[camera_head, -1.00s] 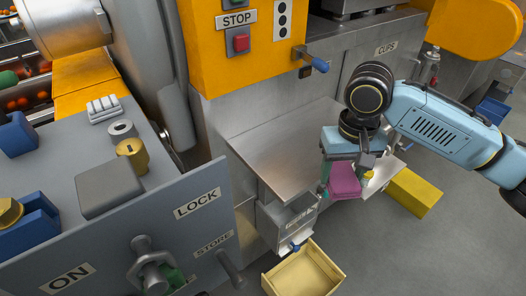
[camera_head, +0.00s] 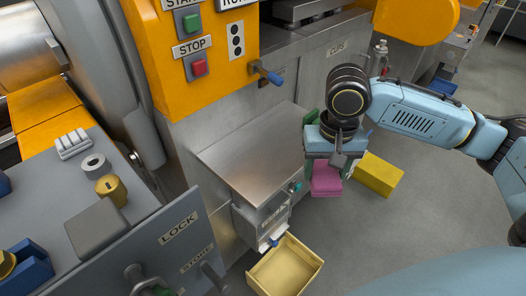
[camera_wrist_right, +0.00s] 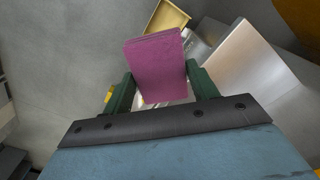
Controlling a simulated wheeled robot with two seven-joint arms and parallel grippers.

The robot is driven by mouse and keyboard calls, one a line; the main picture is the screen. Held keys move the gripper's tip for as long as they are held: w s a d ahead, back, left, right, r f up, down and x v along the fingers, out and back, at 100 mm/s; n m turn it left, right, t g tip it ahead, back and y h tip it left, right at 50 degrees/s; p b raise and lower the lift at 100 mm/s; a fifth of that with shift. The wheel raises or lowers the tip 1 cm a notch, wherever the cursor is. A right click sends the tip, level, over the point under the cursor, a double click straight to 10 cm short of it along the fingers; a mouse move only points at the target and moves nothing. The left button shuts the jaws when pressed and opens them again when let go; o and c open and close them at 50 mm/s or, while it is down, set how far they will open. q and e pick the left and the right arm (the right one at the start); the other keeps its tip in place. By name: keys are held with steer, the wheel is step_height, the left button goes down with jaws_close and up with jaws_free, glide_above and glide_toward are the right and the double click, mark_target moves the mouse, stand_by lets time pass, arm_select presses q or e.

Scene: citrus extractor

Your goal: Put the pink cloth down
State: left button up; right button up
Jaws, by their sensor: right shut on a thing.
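The pink cloth (camera_head: 326,180), a folded flat-sided bundle, hangs below my right gripper (camera_head: 328,163) in the head view. It is just right of the steel shelf (camera_head: 250,155) and left of a yellow block. In the right wrist view the cloth (camera_wrist_right: 157,66) sits between the two green fingers of my right gripper (camera_wrist_right: 160,86), which is shut on it. I cannot tell whether the cloth's underside touches anything. My left gripper is out of view.
The yellow block (camera_head: 378,174) lies close to the right of the cloth. A pale yellow open drawer (camera_head: 312,270) is below the shelf at the front. A blue-tipped lever (camera_head: 268,76) sticks out above the shelf. Grey floor (camera_head: 400,225) is clear at the lower right.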

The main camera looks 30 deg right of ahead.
steer(key=w+a, duration=0.2)
steer(key=w, duration=0.3)
steer(key=w+a+f, duration=0.1)
steer(key=w+a, duration=0.1)
steer(key=w, duration=0.4)
steer(key=w+a, duration=0.2)
steer(key=w, duration=0.4)
steer(key=shift+w+f, duration=0.1)
steer(key=shift+f, duration=0.3)
step_height(320, 180, down, 4)
steer(key=shift+f+p, duration=0.2)
steer(key=shift+p, duration=0.1)
steer(key=shift+w+f, duration=0.15)
steer(key=shift+f, duration=0.3)
steer(key=o, duration=0.4)
steer(key=shift+f, duration=0.1)
steer(key=o, duration=0.5)
